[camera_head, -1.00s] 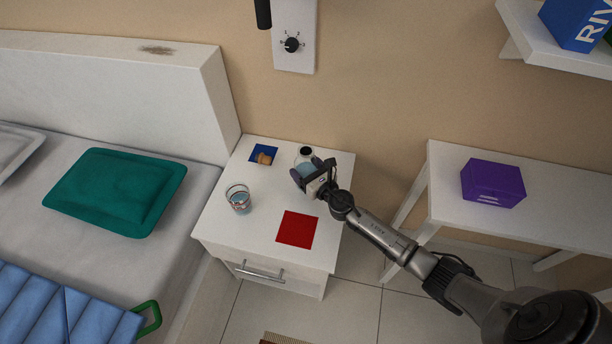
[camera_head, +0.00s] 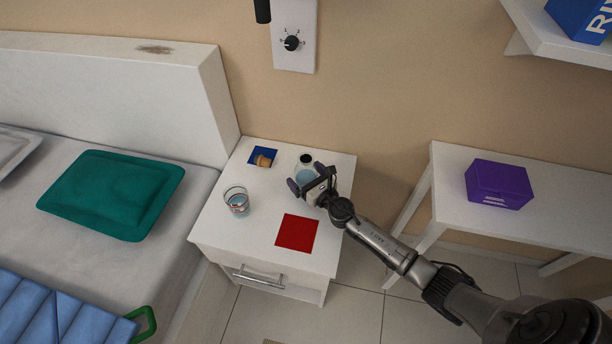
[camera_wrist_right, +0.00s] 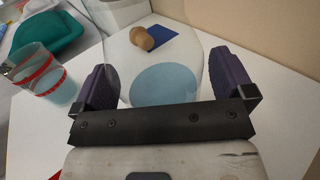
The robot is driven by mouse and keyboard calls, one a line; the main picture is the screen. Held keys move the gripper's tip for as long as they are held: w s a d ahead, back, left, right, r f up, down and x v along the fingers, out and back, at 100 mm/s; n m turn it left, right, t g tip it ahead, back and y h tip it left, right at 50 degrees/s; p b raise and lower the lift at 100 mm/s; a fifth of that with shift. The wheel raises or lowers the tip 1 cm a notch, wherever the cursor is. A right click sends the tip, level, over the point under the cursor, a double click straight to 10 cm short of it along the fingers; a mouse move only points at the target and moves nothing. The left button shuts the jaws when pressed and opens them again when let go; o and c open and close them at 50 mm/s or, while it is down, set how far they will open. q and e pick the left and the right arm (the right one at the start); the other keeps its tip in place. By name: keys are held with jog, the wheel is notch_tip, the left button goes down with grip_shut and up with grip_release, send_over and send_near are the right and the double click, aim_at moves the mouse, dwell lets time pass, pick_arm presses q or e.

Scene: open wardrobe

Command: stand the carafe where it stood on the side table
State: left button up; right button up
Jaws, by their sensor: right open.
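The carafe (camera_head: 305,173), clear glass with a dark mouth and pale blue water, stands upright on the white side table (camera_head: 222,224), near its back right. My right gripper (camera_head: 306,184) is open just in front of the carafe. In the right wrist view the carafe (camera_wrist_right: 165,82) fills the space beyond and between the two purple-padded fingers (camera_wrist_right: 166,85); I cannot tell whether they touch it. My left gripper is not in view.
A glass with red bands (camera_head: 236,202) stands on the table's left. A cork-coloured stopper (camera_head: 263,161) sits on a blue square (camera_head: 257,153). A red square (camera_head: 297,233) lies at the front. The bed is left; a purple box (camera_head: 498,184) is right.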

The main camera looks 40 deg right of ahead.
jog(key=shift+r, duration=0.25)
jog(key=s, duration=0.8)
jog(key=s+p, duration=0.1)
jog(key=s, duration=0.3)
jog(key=shift+a+f, duration=0.1)
jog(key=shift+a, duration=0.15)
jog(key=shift+s+m+h, duration=0.2)
jog(key=shift+m+h, duration=0.1)
jog(key=shift+m, duration=0.3)
jog(key=s+m+g+h, duration=0.1)
jog(key=m, duration=0.3)
jog(key=s+m+h, duration=0.2)
jog(key=m, duration=0.3)
jog(key=s+r+m+g+h, duration=0.1)
jog(key=s+m+h, duration=0.1)
jog(key=m, duration=0.2)
jog(key=shift+a+g, duration=0.25)
jog(key=shift+g, duration=0.05)
jog(key=s+a+f+m+g+y, duration=0.1)
jog(key=s+a+m+g+y, duration=0.2)
jog(key=s+a+m+g, duration=0.3)
jog(key=s+a+f+m+g+y, duration=0.2)
jog(key=s+a+m+g, duration=0.3)
jog(key=s+m, duration=0.8)
jog(key=a+y, duration=0.1)
jog(key=a, duration=0.2)
jog(key=shift+s+g, duration=0.35)
jog(key=shift+g, duration=0.05)
